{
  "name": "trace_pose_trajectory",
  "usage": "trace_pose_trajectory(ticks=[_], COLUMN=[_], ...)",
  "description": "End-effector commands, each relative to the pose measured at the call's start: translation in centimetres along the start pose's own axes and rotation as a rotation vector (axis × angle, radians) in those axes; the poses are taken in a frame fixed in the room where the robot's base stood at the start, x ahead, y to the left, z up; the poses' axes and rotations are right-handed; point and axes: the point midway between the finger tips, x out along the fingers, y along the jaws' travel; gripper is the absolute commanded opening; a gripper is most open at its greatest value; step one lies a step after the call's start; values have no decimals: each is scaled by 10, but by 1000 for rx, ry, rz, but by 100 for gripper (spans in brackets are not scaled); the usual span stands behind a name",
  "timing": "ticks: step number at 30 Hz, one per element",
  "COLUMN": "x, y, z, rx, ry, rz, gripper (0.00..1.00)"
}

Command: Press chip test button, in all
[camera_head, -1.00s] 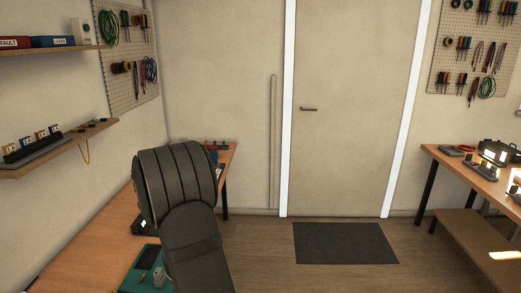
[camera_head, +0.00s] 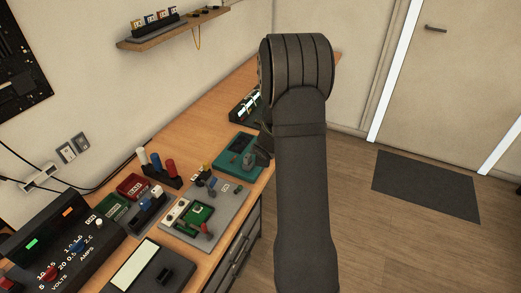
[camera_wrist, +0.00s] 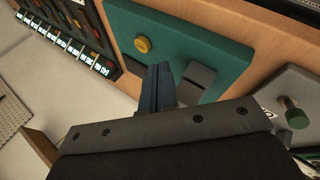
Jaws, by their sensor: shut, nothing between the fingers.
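A teal panel (camera_head: 236,156) lies on the wooden bench in the head view. In the wrist view the teal panel (camera_wrist: 185,35) carries a round gold button (camera_wrist: 142,45) and a dark grey block (camera_wrist: 198,76). No readable label shows which control is the chip test button. My gripper (camera_wrist: 158,82) is shut and empty, its blue-grey fingers over the teal panel between the gold button and the block. Contact cannot be told. In the head view my gripper (camera_head: 262,150) is partly hidden by my arm, at the panel's right side.
A grey board (camera_head: 182,228) with a green circuit piece (camera_head: 198,213) and a red-topped lever (camera_head: 206,230) lies nearer. A power supply (camera_head: 65,250), a red tray (camera_head: 132,187) and a tool holder (camera_head: 160,172) crowd the left. Open floor (camera_head: 385,250) lies right of the bench.

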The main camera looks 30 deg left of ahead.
Motion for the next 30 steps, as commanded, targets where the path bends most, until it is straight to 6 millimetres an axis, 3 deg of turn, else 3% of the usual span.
trace_pose_trajectory(ticks=[6,13,18,30], x=[6,-2,-5,-2], y=[54,95,104,101], z=[-10,-19,-20,-20], rx=[-384,-601,-644,-642], ry=[-189,-337,-374,-373], rz=[-6,7,10,9], gripper=[0,0,0,0])
